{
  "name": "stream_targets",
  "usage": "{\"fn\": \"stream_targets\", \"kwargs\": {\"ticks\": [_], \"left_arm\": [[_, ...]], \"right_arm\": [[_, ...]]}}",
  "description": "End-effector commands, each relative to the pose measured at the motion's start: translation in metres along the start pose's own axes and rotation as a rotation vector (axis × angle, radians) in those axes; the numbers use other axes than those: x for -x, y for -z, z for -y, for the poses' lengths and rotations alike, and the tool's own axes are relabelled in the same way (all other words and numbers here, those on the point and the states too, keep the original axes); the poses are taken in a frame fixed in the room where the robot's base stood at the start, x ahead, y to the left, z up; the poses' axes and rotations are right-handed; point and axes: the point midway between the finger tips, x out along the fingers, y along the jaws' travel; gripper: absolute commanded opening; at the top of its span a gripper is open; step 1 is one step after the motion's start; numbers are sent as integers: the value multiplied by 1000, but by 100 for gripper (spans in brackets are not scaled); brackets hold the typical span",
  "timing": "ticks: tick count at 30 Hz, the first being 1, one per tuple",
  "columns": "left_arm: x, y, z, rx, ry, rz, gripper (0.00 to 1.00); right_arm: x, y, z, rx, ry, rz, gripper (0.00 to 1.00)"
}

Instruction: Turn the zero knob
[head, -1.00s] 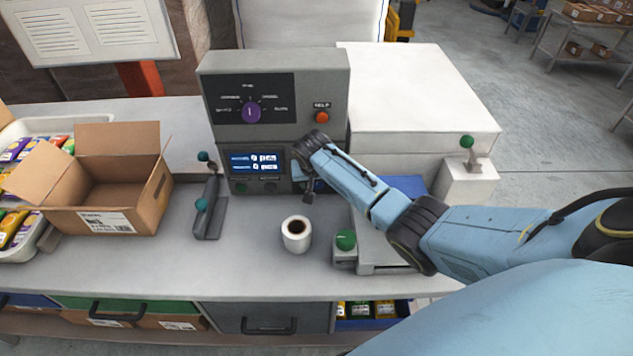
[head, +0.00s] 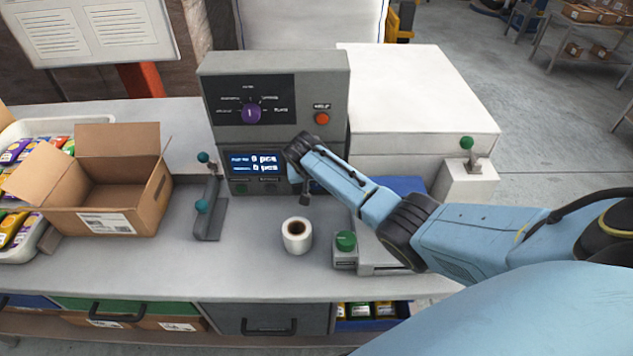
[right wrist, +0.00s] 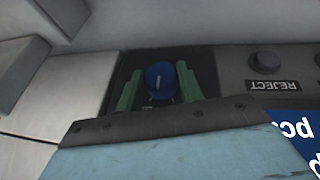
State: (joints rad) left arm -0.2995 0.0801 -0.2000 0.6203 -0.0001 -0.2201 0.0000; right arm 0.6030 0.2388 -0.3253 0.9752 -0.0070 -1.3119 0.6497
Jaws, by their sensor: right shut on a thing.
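The zero knob (right wrist: 160,80) is a small blue round knob with a white pointer line, on a dark panel in the right wrist view. No label for it is readable. My right gripper (right wrist: 159,90) has a green finger on each side of the knob and is shut on it. In the head view my right gripper (head: 305,195) is at the lower right of the grey console (head: 224,107), and my wrist hides the knob there. My left gripper is not in view.
A purple selector knob (head: 251,114) and red button (head: 322,119) sit above the lit screen (head: 254,163). A paper roll (head: 297,235), a green button (head: 345,241) and a lever (head: 207,207) stand in front. An open carton (head: 107,197) stands left.

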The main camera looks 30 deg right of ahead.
Motion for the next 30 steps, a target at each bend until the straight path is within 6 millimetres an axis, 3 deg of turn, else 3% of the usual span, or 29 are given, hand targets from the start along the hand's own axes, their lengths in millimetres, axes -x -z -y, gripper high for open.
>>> {"fn": "stream_targets", "kwargs": {"ticks": [8,18,30], "left_arm": [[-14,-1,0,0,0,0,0],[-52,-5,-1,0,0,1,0],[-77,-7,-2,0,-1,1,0]], "right_arm": [[-2,0,6,85,-197,10,14],[-5,-1,9,183,-435,20,14],[-3,0,9,241,-572,28,14]]}}
